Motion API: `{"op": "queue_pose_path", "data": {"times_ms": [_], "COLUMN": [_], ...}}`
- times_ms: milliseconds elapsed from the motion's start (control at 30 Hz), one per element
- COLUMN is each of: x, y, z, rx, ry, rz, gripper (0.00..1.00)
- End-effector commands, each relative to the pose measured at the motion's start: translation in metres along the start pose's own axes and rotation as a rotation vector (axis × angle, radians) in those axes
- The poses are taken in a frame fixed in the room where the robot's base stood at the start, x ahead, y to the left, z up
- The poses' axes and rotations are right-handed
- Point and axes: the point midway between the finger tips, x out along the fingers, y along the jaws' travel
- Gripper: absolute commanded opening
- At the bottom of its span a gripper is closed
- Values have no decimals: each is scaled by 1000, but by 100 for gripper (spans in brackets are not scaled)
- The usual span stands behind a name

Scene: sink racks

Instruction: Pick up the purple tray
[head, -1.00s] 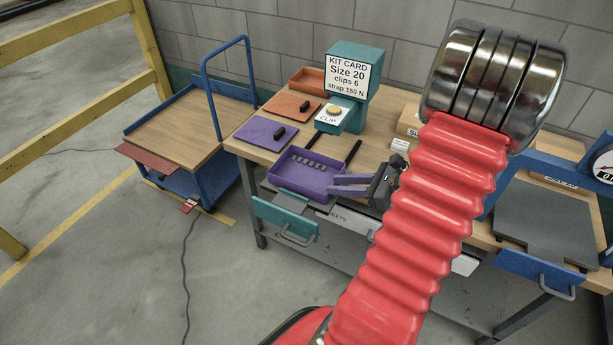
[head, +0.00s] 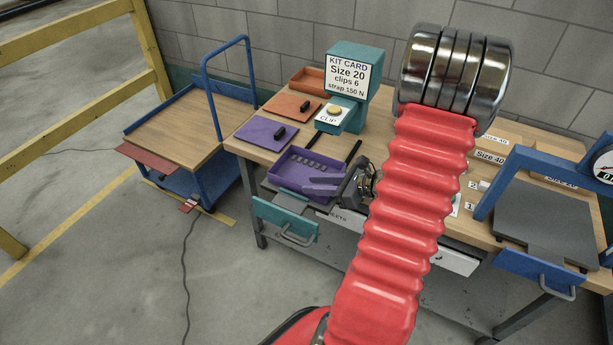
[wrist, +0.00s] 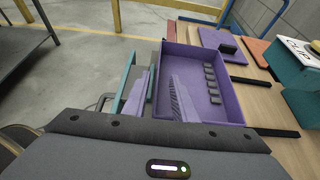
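The purple tray (head: 297,160) sits near the bench's front edge, with a row of several small dark pieces along its far side. It also shows in the wrist view (wrist: 225,78). My gripper (head: 306,185) is at the tray's front right side. In the wrist view, my gripper's two purple fingers (wrist: 157,95) are apart. One finger reaches over the inside of the tray and the other lies outside it, with the near tray wall between them. I cannot tell whether either finger touches the wall.
A purple lid (head: 261,133) and an orange lid (head: 292,106), each with a black handle, lie behind the tray. A teal stand with a kit card (head: 347,75) is behind. An open teal drawer (head: 285,219) juts out below.

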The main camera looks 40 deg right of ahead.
Motion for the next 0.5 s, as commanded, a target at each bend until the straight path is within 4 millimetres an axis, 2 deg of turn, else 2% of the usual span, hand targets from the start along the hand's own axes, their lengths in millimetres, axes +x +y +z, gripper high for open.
{"op": "queue_pose_path", "data": {"times_ms": [167,500], "x": [9,48], "y": [2,4], "z": [0,-1], "rx": [-1,-1], "ry": [0,0], "rz": [3,2], "gripper": [25,25]}}
